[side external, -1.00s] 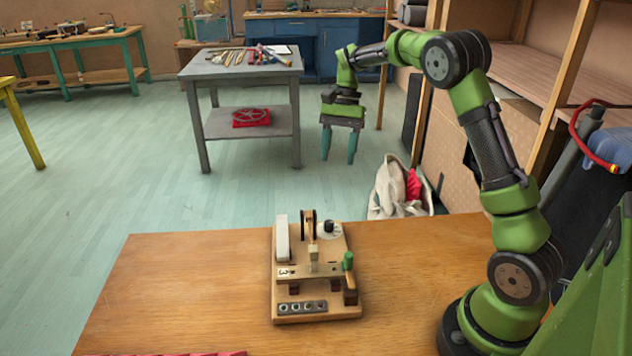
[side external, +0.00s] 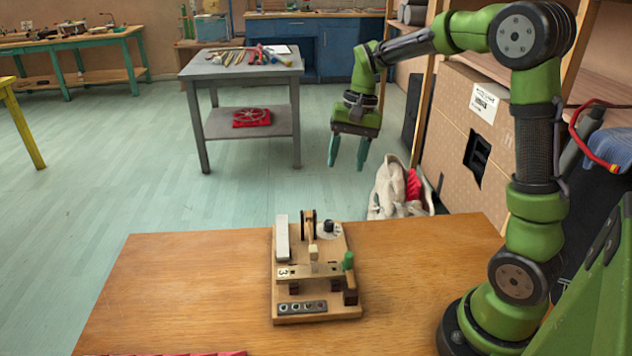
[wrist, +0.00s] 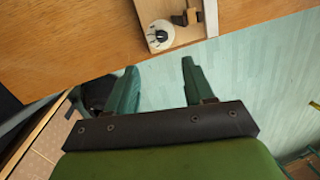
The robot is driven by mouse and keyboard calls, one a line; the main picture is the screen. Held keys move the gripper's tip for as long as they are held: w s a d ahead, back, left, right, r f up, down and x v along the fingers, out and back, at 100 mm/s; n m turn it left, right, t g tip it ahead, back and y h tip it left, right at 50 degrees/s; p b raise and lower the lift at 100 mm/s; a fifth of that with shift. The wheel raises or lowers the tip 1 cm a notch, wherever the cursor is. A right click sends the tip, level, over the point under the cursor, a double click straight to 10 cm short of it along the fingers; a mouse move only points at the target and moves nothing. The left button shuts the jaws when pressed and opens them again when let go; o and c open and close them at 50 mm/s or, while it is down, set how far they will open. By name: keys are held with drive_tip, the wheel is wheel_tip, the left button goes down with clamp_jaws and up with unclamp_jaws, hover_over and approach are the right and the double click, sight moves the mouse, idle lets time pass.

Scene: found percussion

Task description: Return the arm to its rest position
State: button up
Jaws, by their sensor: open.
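My gripper (side external: 348,151) hangs in the air with its teal fingers pointing down, above and behind the wooden table in the side external view. The fingers are apart with nothing between them. In the wrist view my gripper (wrist: 160,85) is also open and empty, with the table edge and floor beyond its tips. My arm stands upright from its base at the table's right, with the upper links bent over to the left. The wooden percussion device (side external: 314,270) sits on the table below and in front of the gripper, apart from it. A corner of the device (wrist: 168,25) shows in the wrist view.
The wooden table (side external: 170,285) is mostly bare around the device. A red piece (side external: 200,353) lies at its front edge. A cloth bag (side external: 388,190) stands on the floor behind the table.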

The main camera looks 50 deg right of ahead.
drive_tip(key=s+a+r+n+t, duration=0.2)
drive_tip(key=s+a+n+t, duration=0.1)
drive_tip(key=s+a, duration=0.3)
drive_tip(key=s+a+r+n+t, duration=0.3)
drive_tip(key=s+a, duration=0.3)
drive_tip(key=s, duration=0.2)
drive_tip(key=shift+s+a+r, duration=0.15)
drive_tip(key=shift+s+r, duration=0.05)
drive_tip(key=shift+s, duration=0.05)
